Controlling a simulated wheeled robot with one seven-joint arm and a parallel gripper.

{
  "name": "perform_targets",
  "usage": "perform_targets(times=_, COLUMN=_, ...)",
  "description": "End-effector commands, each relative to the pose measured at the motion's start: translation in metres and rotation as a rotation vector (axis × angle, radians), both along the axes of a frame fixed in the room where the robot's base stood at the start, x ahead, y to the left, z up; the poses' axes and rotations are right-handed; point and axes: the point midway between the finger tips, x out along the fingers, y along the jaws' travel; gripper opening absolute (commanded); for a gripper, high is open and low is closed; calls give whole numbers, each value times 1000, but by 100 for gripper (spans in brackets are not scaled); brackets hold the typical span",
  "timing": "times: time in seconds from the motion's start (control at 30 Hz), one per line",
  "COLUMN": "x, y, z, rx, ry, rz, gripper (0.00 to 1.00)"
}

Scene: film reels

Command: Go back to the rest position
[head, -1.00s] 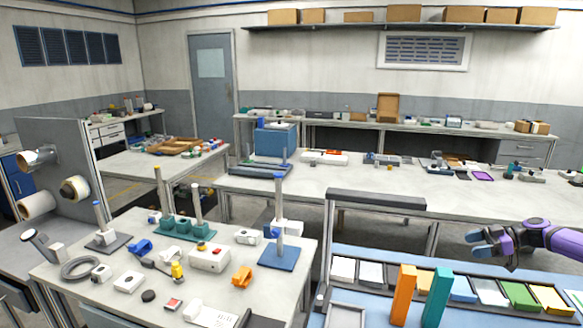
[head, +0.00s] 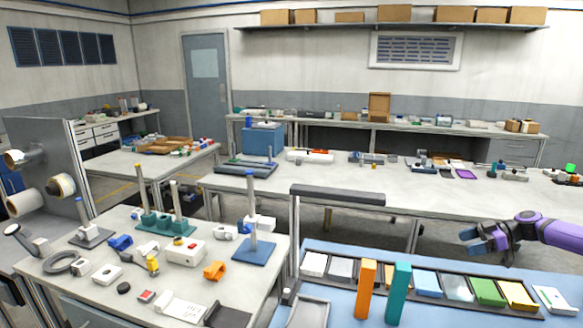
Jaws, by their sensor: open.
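My gripper (head: 484,240) shows at the right of the head view, at the end of a purple and dark arm that comes in from the right edge. It hangs in the air above the row of coloured cards on the blue-topped bench (head: 290,279). Its blue-grey fingers point left. It is open, and I see nothing between the fingers.
An orange upright block (head: 366,289) and a teal one (head: 397,292) stand on the bench below and left of my gripper. A left table (head: 62,289) holds post stands and small parts. A long table (head: 345,180) lies behind. Floor shows between the tables.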

Motion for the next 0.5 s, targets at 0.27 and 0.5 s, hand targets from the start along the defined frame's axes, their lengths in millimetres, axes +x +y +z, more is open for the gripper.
perform_targets(times=0.27, x=1, y=35, z=16, rx=-78, ry=80, rz=50, gripper=72)
perform_targets(times=0.5, x=-5, y=81, z=36, rx=-203, ry=199, rz=99, gripper=72)
